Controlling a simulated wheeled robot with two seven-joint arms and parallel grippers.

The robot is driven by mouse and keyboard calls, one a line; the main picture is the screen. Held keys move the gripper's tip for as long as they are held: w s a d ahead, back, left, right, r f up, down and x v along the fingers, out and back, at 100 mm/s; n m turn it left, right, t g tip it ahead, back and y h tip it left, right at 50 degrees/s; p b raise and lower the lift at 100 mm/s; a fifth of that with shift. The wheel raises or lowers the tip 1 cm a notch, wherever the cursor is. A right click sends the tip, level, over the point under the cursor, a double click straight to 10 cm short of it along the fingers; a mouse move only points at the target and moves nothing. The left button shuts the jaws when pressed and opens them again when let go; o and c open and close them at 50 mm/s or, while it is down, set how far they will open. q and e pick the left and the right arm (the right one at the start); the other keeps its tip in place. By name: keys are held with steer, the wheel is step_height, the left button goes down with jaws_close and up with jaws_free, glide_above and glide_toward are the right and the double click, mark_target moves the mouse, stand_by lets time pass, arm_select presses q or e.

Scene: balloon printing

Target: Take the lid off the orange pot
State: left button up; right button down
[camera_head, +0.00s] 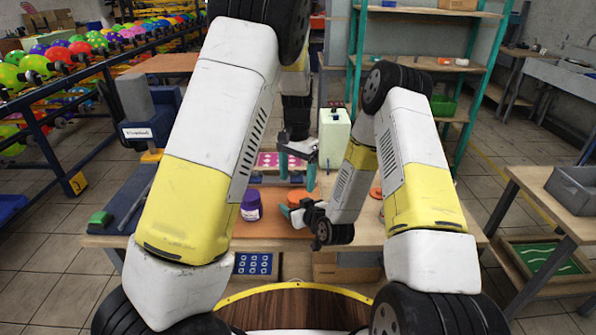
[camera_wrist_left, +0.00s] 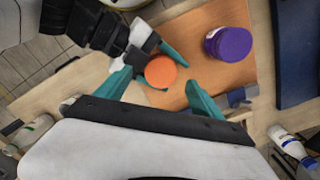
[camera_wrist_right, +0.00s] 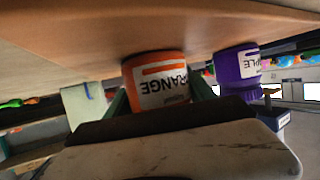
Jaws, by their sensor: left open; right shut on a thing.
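The orange pot (camera_head: 297,196) stands on the orange-brown mat (camera_head: 272,222); its round orange top (camera_wrist_left: 160,71) shows in the left wrist view and looks covered by the lid. My right gripper (camera_head: 293,208) is shut on the pot's side from the right. In the right wrist view the pot (camera_wrist_right: 155,78), labelled ORANGE, appears upside down between the fingers, its lid end hidden by the gripper. My left gripper (camera_head: 297,172) is open and empty, pointing down above the pot, with fingers on either side of the orange top in the left wrist view.
A purple pot (camera_head: 251,206) stands left of the orange pot, close to my left gripper. A small orange item (camera_head: 376,192) is partly hidden behind my right arm. A pale green box (camera_head: 334,135) stands at the back of the table.

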mark_target(298, 196)
arm_select(q)
steer(key=n, duration=0.2)
steer(key=r+n, duration=0.1)
steer(key=n, duration=0.2)
steer(key=w+n, duration=0.1)
steer(key=n, duration=0.1)
steer(key=shift+d+r+t, duration=0.15)
steer(key=shift+r+t, duration=0.05)
steer(key=shift+t, duration=0.1)
steer(key=shift+n, duration=0.3)
steer(key=shift+f, duration=3.95)
steer(key=shift+c, duration=0.5)
steer(key=c, duration=1.4)
steer(key=n, duration=0.2)
steer(key=shift+n, duration=0.4)
steer(key=shift+r, duration=0.25)
steer(key=shift+r, duration=0.9)
